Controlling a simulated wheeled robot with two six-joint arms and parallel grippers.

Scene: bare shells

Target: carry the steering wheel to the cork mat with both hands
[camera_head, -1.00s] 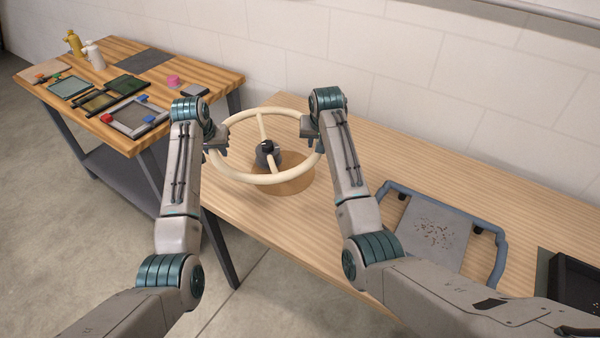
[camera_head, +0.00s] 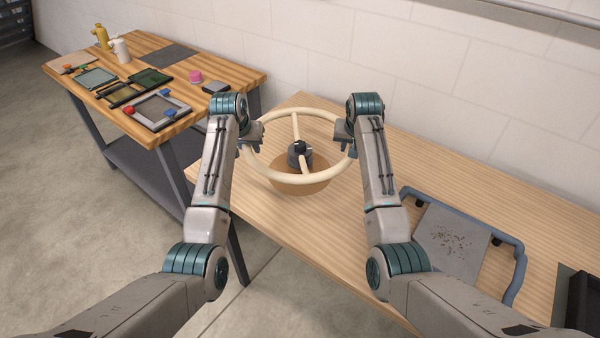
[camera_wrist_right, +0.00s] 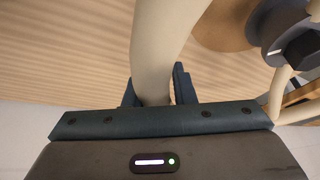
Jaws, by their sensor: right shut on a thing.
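The cream steering wheel (camera_head: 299,155) has a dark hub and lies roughly level above the wooden table. The round brown cork mat (camera_head: 302,190) is under it, partly hidden by the wheel. A gap seems to show between them, but its height is hard to judge. My left gripper (camera_head: 250,144) is at the wheel's left rim and looks shut on it. My right gripper (camera_head: 346,137) is shut on the right rim. In the right wrist view the rim (camera_wrist_right: 160,40) passes between the right fingers (camera_wrist_right: 154,88), with the mat (camera_wrist_right: 225,25) beyond.
A grey tray (camera_head: 452,245) with a blue-grey frame lies right on the table (camera_head: 400,165). A dark box (camera_head: 582,300) is at the right edge. A second bench (camera_head: 215,75) with bottles and frames stands left. A white wall is behind.

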